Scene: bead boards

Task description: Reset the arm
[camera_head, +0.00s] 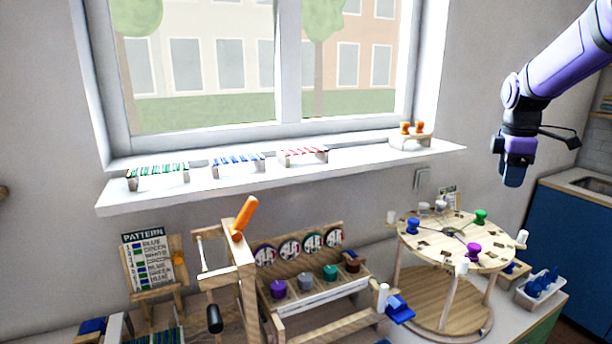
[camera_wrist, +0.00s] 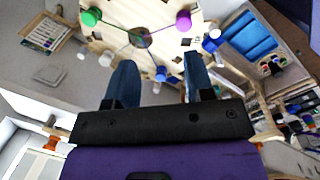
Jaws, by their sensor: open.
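My gripper (camera_head: 513,173) hangs at the right in the head view, raised above and to the right of the round wooden table. In the wrist view my gripper (camera_wrist: 155,80) shows two blue fingers spread apart with nothing between them. My purple arm (camera_head: 570,60) reaches in from the upper right. The round wooden table (camera_head: 437,240) carries green, blue and purple knobs and white pegs. It also shows beyond the fingers in the wrist view (camera_wrist: 120,15). My gripper touches nothing that I can see.
A windowsill (camera_head: 350,163) holds striped bead boards in green (camera_head: 158,170), blue (camera_head: 238,158) and red (camera_head: 302,151). A wooden frame with an orange handle (camera_head: 245,215) stands in front. A pattern board (camera_head: 150,262) stands at left. A white tray (camera_head: 540,288) with blue pieces sits at right.

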